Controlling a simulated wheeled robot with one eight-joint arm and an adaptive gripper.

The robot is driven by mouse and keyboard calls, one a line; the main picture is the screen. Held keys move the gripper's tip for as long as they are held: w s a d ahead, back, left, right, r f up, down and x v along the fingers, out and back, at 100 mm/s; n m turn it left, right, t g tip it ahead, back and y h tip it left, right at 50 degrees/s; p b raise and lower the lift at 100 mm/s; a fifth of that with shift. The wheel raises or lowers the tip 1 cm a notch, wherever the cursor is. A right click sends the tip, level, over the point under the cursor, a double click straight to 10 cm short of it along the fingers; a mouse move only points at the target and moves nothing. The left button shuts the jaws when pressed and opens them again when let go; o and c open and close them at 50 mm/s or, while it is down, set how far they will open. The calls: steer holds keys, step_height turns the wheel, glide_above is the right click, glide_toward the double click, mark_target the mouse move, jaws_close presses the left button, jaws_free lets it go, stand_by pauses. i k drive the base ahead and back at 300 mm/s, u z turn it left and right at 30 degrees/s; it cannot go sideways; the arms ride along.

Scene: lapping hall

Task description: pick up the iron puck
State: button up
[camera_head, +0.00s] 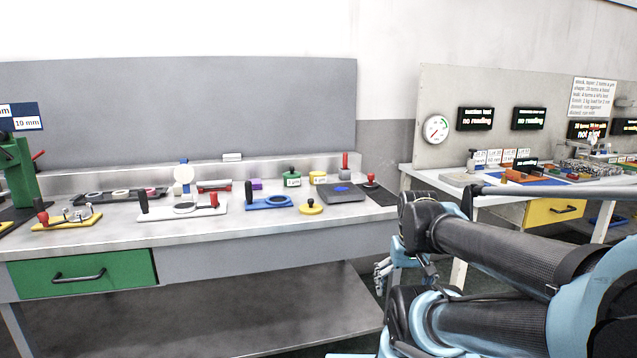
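I cannot tell for sure which thing is the iron puck. A yellow disc with a black knob (311,209) lies near the front right of the grey bench (110,232). A small dark disc with a red knob (370,183) stands at the bench's right end, beside a dark grey square plate (342,196) with a blue patch. My gripper (383,278) shows small and partly hidden behind my arm, off the bench's right end and lower than its top. It is apart from the discs. Its fingers are too small to read.
A blue holder with a black handle (268,203) and a light plate with black and red handles (182,209) lie left of the yellow disc. A green pot (292,180) and a red upright handle (345,162) stand behind. A second bench (430,178) stands right.

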mark_target(372, 177)
steer(key=z, duration=1.9)
steer(key=k, duration=0.55)
steer(key=u, duration=1.35)
steer(key=i, duration=0.95)
